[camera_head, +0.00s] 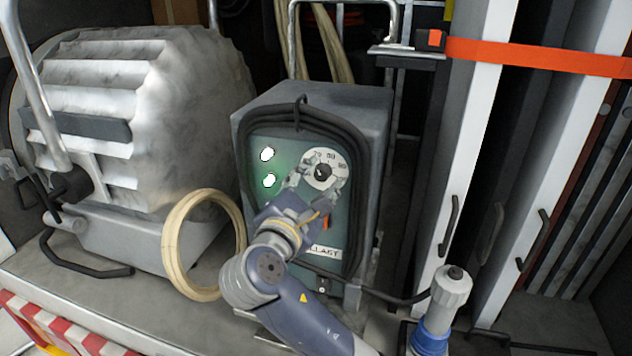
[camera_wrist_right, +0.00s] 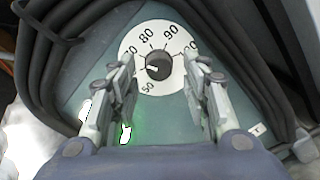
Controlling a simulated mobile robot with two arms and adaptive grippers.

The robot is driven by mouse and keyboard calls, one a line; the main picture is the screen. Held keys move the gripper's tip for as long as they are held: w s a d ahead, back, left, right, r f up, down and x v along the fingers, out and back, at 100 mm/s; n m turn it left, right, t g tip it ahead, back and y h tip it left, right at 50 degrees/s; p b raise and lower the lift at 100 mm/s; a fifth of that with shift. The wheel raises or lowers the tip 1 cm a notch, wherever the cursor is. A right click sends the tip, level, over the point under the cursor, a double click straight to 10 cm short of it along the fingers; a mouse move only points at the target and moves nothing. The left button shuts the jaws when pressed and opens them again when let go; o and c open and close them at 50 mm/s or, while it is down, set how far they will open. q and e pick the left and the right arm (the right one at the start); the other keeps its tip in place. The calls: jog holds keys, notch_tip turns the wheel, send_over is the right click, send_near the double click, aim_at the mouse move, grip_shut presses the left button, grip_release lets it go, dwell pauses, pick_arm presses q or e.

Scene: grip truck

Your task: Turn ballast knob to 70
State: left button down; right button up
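The ballast (camera_head: 310,105) is a grey box with a green front panel. Its black knob (camera_head: 323,172) sits on a white round dial with numbers; in the wrist view the knob (camera_wrist_right: 159,66) has a light mark pointing left, roughly between the 50 and the 70, where the left finger covers part of the scale. My right gripper (camera_head: 312,184) is in front of the panel. In the wrist view the right gripper (camera_wrist_right: 160,68) is open, one finger on each side of the knob, with gaps to it. My left gripper is not in view.
A black cable (camera_head: 358,150) hangs looped over the ballast around the panel. Two lit green-white lamps (camera_head: 267,154) are left of the dial. A cream cable coil (camera_head: 170,245) and a large grey lamp housing (camera_head: 160,110) stand at left. A blue-grey plug (camera_head: 440,310) is at lower right.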

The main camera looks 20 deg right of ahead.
jog(key=v, duration=0.7)
jog(key=shift+s, duration=0.25)
jog(key=shift+a, duration=0.15)
